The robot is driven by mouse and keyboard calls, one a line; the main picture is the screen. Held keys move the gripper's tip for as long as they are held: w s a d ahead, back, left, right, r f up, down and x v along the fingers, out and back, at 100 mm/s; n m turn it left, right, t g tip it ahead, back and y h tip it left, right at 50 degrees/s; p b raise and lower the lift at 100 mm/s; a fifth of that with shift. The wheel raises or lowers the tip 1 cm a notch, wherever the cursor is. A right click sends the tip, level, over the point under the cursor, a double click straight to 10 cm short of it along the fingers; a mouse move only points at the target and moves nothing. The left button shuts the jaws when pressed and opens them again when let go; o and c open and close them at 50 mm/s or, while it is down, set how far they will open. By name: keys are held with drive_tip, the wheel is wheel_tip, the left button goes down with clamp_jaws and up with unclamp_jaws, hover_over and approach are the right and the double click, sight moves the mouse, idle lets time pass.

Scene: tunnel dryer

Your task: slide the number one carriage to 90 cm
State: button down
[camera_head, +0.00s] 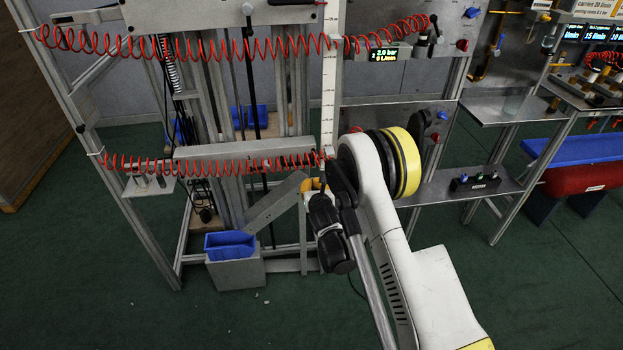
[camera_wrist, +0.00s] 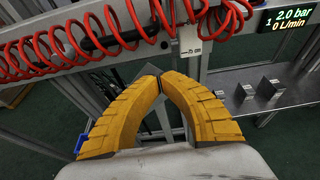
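A grey horizontal crossbar (camera_head: 245,148) spans the frame at mid-height, with a red coiled hose (camera_head: 215,163) along it; I cannot tell for sure whether it is the number one carriage. A white upright scale strip (camera_head: 330,75) stands at its right end. In the wrist view a small white tag (camera_wrist: 191,31) ending in "cm" sits beside the coils; its number is not clear. My gripper (camera_wrist: 161,79) has its two yellow fingers curved together, tips meeting, with nothing seen between them. It is just below the red hose in that view. In the head view my arm mostly hides it.
A display (camera_head: 384,54) reads 2.0 bar, 0 L/min; it also shows in the wrist view (camera_wrist: 289,18). A blue bin (camera_head: 229,245) stands on a grey box at lower left. A shelf with small blocks (camera_head: 475,181) is at right.

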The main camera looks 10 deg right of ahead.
drive_tip(key=b+x, duration=0.2)
drive_tip(key=x, duration=0.5)
drive_tip(key=shift+w+f, duration=0.1)
drive_tip(key=shift+f, duration=0.05)
drive_tip(key=shift+w+b, duration=0.4)
drive_tip(key=shift+w, duration=0.2)
